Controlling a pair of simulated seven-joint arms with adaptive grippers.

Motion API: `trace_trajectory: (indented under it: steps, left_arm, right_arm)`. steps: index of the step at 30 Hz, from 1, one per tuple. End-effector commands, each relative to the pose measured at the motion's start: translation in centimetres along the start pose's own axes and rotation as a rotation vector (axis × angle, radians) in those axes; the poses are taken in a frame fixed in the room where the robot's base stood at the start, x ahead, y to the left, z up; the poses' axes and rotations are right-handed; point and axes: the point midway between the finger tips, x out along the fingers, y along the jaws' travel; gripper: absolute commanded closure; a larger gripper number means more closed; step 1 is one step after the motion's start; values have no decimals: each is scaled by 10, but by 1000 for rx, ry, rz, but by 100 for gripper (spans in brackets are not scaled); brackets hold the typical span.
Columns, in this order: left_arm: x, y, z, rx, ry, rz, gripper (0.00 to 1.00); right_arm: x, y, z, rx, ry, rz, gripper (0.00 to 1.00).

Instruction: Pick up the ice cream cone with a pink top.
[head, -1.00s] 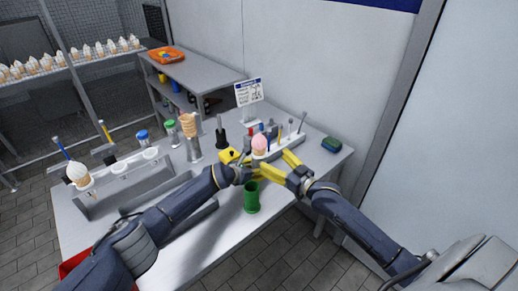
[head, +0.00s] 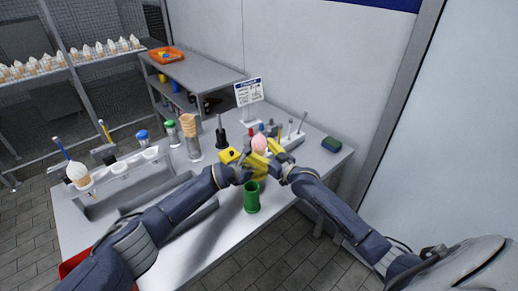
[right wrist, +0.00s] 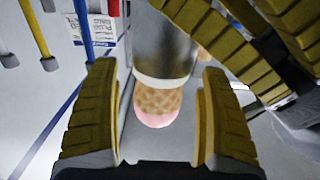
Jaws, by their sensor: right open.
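The ice cream cone with a pink top (head: 260,144) is upright near the back of the table in the head view, its lower part hidden by my grippers. The right wrist view shows its waffle part and pink top (right wrist: 155,119) against a metal cylinder. My right gripper (head: 271,163) is open, with one yellow finger on each side of the cone in the wrist view; contact is unclear. My left gripper (head: 250,168) is close beside it. Its yellow fingers also fill the upper right of the wrist view; whether they are shut is unclear.
A green cup (head: 251,197) stands in front of the grippers. A white-topped cone (head: 79,176) sits at the left. Stacked empty cones (head: 190,132), a dark bottle (head: 221,133) and a sign (head: 249,92) stand behind. A green sponge-like block (head: 331,144) lies right.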

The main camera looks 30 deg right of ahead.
Motion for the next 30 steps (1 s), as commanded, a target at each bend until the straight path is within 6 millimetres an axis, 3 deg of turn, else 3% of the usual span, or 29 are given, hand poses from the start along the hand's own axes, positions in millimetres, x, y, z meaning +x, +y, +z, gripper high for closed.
trace_trajectory:
  steps: [9, 20, 30]
  left_arm:
    - [0, 0, 0, 0, 0, 0, 67]
    - [0, 0, 0, 0, 0, 0, 67]
    - [0, 0, 0, 0, 0, 0, 67]
  right_arm:
    - [3, 0, 0, 0, 1, 0, 20]
    - [2, 0, 0, 0, 1, 0, 62]
    - [2, 0, -3, 0, 2, 0, 64]
